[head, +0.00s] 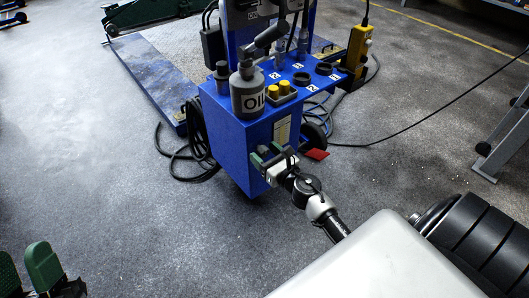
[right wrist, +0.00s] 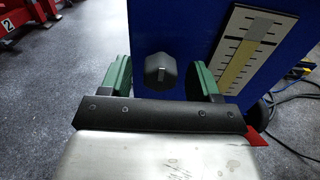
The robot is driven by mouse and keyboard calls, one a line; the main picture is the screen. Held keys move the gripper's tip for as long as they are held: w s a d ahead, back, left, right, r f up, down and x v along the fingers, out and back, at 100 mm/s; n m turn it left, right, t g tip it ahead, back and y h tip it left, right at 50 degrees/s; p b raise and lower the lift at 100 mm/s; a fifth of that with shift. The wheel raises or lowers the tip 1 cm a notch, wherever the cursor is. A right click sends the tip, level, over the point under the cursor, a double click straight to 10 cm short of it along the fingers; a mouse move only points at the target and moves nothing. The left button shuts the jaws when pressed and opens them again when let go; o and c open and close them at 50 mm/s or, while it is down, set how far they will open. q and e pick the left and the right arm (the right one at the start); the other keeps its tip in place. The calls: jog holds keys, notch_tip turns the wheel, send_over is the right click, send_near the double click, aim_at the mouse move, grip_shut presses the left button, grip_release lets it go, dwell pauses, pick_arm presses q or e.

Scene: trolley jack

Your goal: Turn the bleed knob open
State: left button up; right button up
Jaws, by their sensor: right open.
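The bleed knob (right wrist: 160,70) is a dark faceted knob on the front face of the blue power unit (head: 232,135). In the right wrist view it stands between the two green fingers of my right gripper (right wrist: 160,80). The gripper is open, with a gap on each side of the knob. In the head view my right gripper (head: 268,160) is at the front of the blue unit and hides the knob. My left gripper (head: 28,270) is at the lower left, its green fingers apart, far from the unit.
A level gauge (right wrist: 247,48) is right of the knob. A red piece (head: 316,154) is near the gripper. Floor at left is clear.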

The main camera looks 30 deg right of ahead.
jog(key=shift+w, duration=0.3)
jog(key=c, duration=0.9)
